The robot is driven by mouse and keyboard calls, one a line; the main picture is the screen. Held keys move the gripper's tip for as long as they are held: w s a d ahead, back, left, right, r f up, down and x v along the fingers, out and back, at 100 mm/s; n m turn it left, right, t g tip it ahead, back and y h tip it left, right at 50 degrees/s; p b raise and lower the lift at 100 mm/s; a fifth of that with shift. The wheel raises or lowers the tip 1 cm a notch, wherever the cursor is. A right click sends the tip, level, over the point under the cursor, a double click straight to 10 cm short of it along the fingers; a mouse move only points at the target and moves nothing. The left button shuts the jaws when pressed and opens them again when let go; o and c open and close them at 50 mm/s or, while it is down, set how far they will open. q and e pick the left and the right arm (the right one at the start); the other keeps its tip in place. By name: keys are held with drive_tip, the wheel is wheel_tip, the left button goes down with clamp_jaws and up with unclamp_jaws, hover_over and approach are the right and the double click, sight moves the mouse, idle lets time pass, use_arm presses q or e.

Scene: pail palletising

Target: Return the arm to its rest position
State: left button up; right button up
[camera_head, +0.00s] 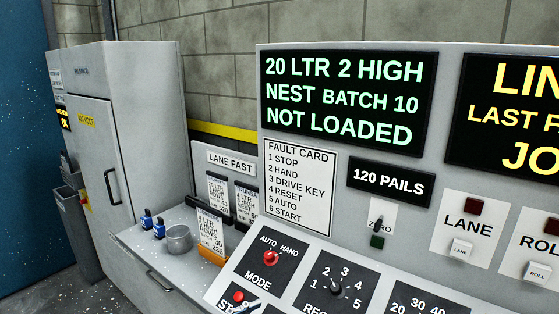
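Neither of my grippers nor my arms can be made out in the head view. The view is filled by a grey control console (232,261) with a sloped switch panel. Its mode switch (270,258) has a red knob under the words AUTO and HAND. A black rotary knob (335,288) sits right of it. A small dark blue item (245,307) lies at the bottom edge by a red button (239,296), cut off and unclear.
A dark display (346,98) reads 20 LTR 2 HIGH NEST BATCH 10 NOT LOADED. A metal cup (179,239), two blue items (153,223) and several upright cards (211,229) stand on the left ledge. A grey cabinet (140,130) stands behind, with a bin (78,232) beside it.

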use_arm(q)
drive_tip(key=s+a+f+n+g+y, duration=0.2)
drive_tip(key=s+a+f+n+y, duration=0.25)
drive_tip(key=s, duration=0.55)
drive_tip(key=s+a+f+n+g+y, duration=0.2)
drive_tip(key=s+a+f+n+y, duration=0.3)
drive_tip(key=s, duration=0.5)
drive_tip(key=s+a+f+n+g+y, duration=0.25)
drive_tip(key=s+a+f+y, duration=0.3)
drive_tip(key=s, duration=0.45)
wheel_tip(320, 180, down, 28)
drive_tip(key=s+f+g+b, duration=0.1)
drive_tip(key=s+b, duration=0.1)
drive_tip(key=s, duration=0.1)
drive_tip(key=s+a+f+g, duration=0.1)
drive_tip(key=s+a+f, duration=0.2)
drive_tip(key=s+f, duration=1.2)
drive_tip(key=shift+s+f+h+b, duration=0.3)
drive_tip(key=shift+s+f+b, duration=0.15)
drive_tip(key=shift+s, duration=0.3)
use_arm(e)
drive_tip(key=f, duration=0.1)
drive_tip(key=a+f, duration=0.1)
drive_tip(key=f, duration=0.1)
drive_tip(key=shift+s+a, duration=0.1)
drive_tip(key=shift+s, duration=0.05)
